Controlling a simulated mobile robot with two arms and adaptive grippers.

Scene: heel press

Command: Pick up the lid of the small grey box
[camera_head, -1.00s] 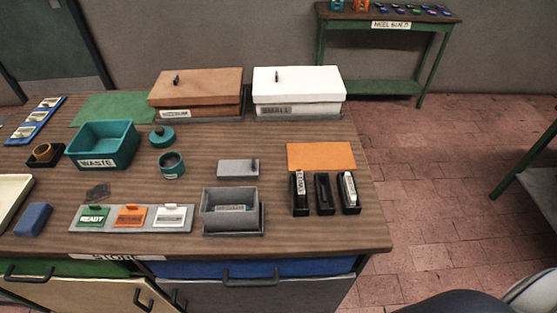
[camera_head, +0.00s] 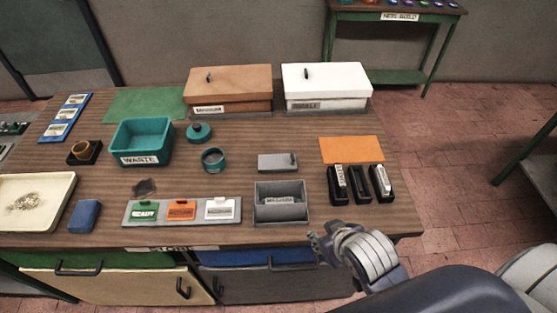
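The grey lid (camera_head: 278,162) lies flat on the wooden table, with a small dark knob near its right end. It is behind the open small grey box (camera_head: 282,219), apart from it. The box has no lid on it and a pale label shows inside it. My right gripper (camera_head: 318,238) is at the table's front edge, in front and to the right of the box. It is small in view, so its finger opening is unclear. It is well apart from the lid. My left gripper is not in view.
Three black holders (camera_head: 361,186) and an orange mat (camera_head: 351,149) are right of the lid. Brown (camera_head: 230,83) and white (camera_head: 326,79) lidded boxes stand behind. A teal cup (camera_head: 213,159) and a teal waste bin (camera_head: 142,142) are to the left. Bare wood surrounds the lid.

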